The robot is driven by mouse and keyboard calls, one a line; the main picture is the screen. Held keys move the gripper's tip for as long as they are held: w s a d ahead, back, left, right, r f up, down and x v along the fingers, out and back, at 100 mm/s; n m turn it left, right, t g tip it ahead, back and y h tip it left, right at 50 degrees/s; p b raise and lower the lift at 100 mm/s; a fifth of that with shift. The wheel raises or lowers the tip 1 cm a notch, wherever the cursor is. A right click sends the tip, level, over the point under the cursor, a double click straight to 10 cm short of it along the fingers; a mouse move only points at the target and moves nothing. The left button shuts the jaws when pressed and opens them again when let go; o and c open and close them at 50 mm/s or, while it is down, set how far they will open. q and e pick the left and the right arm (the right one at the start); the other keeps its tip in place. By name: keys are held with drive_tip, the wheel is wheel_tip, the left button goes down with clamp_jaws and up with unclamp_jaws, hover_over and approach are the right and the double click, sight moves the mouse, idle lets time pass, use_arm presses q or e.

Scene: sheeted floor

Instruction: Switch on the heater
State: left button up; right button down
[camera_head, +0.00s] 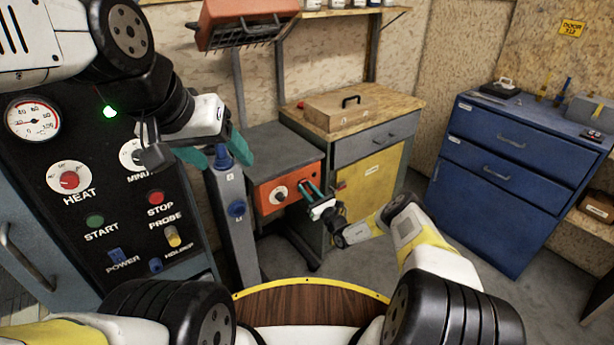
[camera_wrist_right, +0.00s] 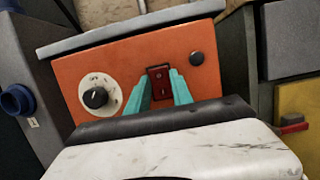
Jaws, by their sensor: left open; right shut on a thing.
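An orange control panel (camera_head: 270,195) sits on the front of a grey bench; it also shows in the right wrist view (camera_wrist_right: 215,110). It carries a white dial with a black knob (camera_wrist_right: 95,97) and a dark red rocker switch (camera_wrist_right: 158,82). My right gripper (camera_head: 308,186) is at this panel; its teal fingers (camera_wrist_right: 160,88) are on either side of the switch and shut on it. My left gripper (camera_head: 215,153) is open and empty, in front of the black instrument panel's right edge. An orange box with a wire grille (camera_head: 240,25) hangs on the wall above.
The black panel (camera_head: 110,225) at left has a gauge, a red HEAT knob (camera_head: 69,180) and several buttons. A grey post with blue knobs (camera_head: 236,225) stands between it and the bench. A yellow-door cabinet (camera_head: 365,190) and blue drawers (camera_head: 510,180) stand right, with open floor before them.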

drive_tip(key=c, duration=1.1)
unclamp_jaws()
drive_tip(key=v, duration=0.7)
drive_tip(key=shift+s+d+f, duration=0.1)
drive_tip(key=shift+s+d, duration=0.15)
drive_tip(key=shift+s, duration=0.05)
